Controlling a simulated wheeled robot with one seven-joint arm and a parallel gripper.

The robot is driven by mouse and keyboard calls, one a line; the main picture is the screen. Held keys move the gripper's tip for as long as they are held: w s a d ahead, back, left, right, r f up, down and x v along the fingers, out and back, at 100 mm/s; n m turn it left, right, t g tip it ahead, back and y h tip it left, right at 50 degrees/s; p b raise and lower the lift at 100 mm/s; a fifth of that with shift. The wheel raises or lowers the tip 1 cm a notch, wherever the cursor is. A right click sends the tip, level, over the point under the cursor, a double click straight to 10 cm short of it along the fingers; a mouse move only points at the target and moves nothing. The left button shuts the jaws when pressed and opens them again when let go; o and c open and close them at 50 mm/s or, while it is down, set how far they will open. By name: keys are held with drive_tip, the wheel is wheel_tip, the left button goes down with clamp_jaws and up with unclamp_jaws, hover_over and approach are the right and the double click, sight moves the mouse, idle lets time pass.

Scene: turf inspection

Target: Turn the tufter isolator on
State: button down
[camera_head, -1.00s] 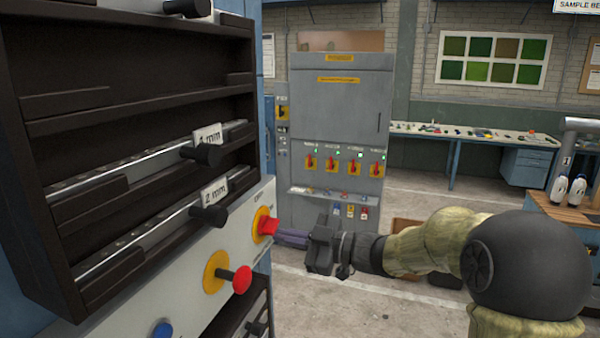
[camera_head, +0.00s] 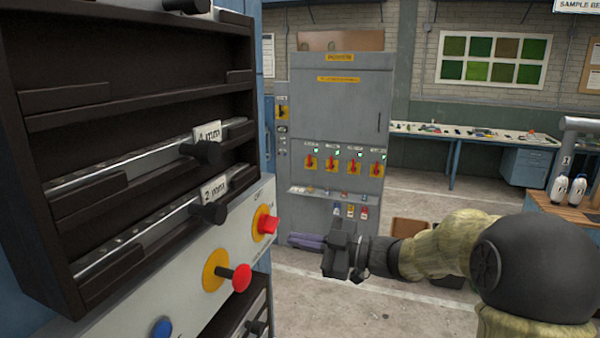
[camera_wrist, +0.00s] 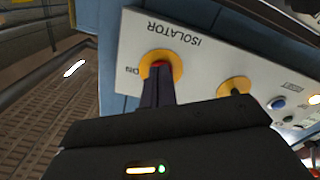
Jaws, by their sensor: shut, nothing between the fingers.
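The isolator (camera_head: 266,224) is a red knob on a yellow round plate, on the pale panel of the machine at the left of the head view. The wrist view shows its yellow plate (camera_wrist: 174,62) under the upside-down word ISOLATOR, with an ON label beside it. My gripper (camera_head: 292,240) is shut and empty, its purple fingers pointing left toward the panel, with a visible gap to the knob in the head view. In the wrist view the fingers (camera_wrist: 159,78) overlap the knob and hide most of it, so its position and any contact are unclear.
A red push button (camera_head: 240,278) on a yellow plate and a blue button (camera_head: 162,328) sit lower on the same panel. Black racks (camera_head: 130,110) with protruding knobs stand above it. A grey cabinet (camera_head: 340,110) with several red switches stands behind.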

sight(271, 225)
drive_tip(key=v, duration=0.3)
idle(0.4)
drive_tip(key=shift+w+d+r+p, duration=0.1)
drive_tip(key=shift+w+d+p, duration=0.25)
drive_tip(key=shift+d, duration=0.3)
drive_tip(key=shift+w+a, duration=0.1)
drive_tip(key=x, duration=0.6)
drive_tip(key=shift+a, duration=0.4)
drive_tip(key=shift+s+a+r, duration=0.15)
drive_tip(key=shift+s+r, duration=0.05)
drive_tip(key=shift+r, duration=0.25)
idle(0.9)
